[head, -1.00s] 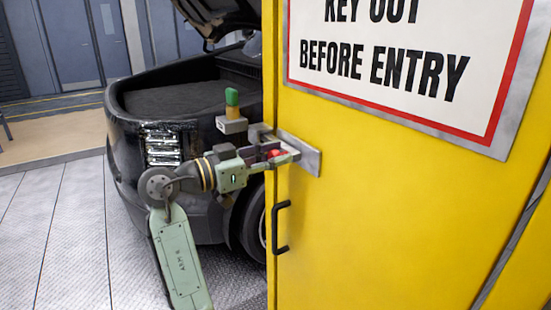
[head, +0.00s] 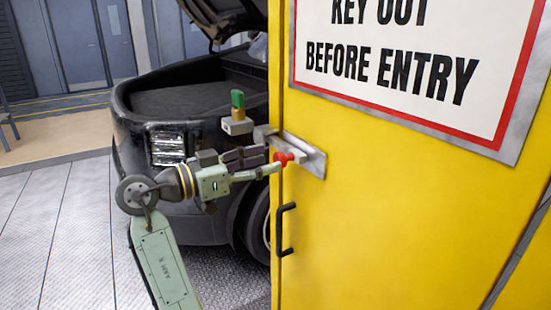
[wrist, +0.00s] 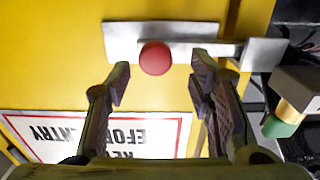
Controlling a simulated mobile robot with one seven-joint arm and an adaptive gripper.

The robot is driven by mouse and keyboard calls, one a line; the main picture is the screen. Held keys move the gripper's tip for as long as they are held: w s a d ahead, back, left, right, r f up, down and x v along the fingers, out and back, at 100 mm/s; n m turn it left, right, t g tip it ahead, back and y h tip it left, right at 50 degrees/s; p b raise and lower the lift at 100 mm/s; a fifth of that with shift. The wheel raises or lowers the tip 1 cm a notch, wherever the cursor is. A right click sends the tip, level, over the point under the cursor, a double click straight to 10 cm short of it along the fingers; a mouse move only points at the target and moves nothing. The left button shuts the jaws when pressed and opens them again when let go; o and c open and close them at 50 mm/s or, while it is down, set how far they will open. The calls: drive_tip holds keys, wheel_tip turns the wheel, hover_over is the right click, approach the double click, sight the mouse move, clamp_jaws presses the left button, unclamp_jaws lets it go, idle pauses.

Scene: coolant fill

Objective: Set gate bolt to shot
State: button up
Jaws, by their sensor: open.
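The gate bolt's grey metal plate (head: 312,160) is fixed to the yellow gate (head: 400,220) near its left edge. A red round knob (head: 289,158) stands out from the bolt; the wrist view shows the knob (wrist: 155,58) head-on. The bolt's bar (wrist: 200,50) runs from the knob to a metal block (wrist: 262,52) at the gate's edge. I cannot tell how deep the bar sits there. My gripper (head: 262,162) is open and empty in front of the knob. In the wrist view the knob lies just beyond and between my spread fingertips (wrist: 161,75).
A green-and-orange capped piece (head: 238,105) stands on a grey block left of the bolt. A black handle (head: 284,229) is on the gate below. A dark car with its hood up (head: 195,120) is behind. A warning sign (head: 400,60) hangs above. Floor at left is clear.

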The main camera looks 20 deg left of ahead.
drive_tip(key=v, duration=0.7)
drive_tip(key=shift+s+a, duration=0.25)
drive_tip(key=shift+s, duration=0.05)
